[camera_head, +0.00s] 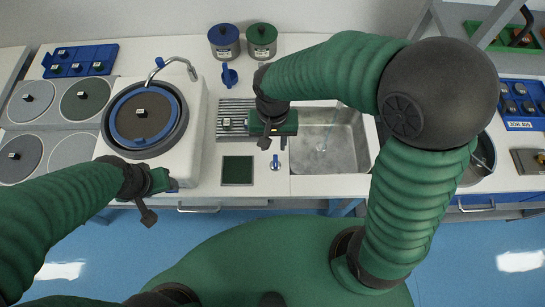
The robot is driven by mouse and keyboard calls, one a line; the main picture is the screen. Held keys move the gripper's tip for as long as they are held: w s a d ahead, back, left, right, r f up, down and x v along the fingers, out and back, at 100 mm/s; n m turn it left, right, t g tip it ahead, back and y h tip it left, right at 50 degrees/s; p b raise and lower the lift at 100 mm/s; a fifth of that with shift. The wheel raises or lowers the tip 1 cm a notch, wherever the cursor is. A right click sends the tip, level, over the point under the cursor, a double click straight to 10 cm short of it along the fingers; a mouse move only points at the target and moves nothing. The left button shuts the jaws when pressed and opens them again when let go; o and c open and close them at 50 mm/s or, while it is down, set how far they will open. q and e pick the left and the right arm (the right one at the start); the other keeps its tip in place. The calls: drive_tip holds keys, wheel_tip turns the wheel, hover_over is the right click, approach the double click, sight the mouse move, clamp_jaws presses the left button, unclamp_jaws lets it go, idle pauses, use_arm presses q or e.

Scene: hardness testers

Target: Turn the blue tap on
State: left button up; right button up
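Two small blue fittings are in view. One is a blue lever on a round pale base (276,163) near the counter's front edge. The other is an upright blue fitting (229,76) behind the slatted grate. I cannot tell which one is the blue tap. My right gripper (273,143) points down just behind the front lever, apart from it as far as I can see. Its fingers are spread, with nothing between them. My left gripper (158,199) is at the counter's front edge, below the round blue-rimmed machine (145,115). Its opening is unclear.
A metal sink (330,140) lies right of my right gripper. A slatted grate (236,108) and a dark green square (237,170) are left of it. Blue and green lidded pots (224,42) stand behind. A curved metal pipe (180,62) arches behind the machine.

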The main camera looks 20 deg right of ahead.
sight(275, 160)
drive_tip(key=f, duration=0.3)
drive_tip(key=d+f+b, duration=0.1)
drive_tip(key=f, duration=0.7)
drive_tip(key=shift+d, duration=0.25)
drive_tip(key=shift+a, duration=0.5)
drive_tip(key=shift+c, duration=0.5)
drive_tip(key=shift+d, duration=0.3)
clamp_jaws()
drive_tip(key=shift+a, duration=0.1)
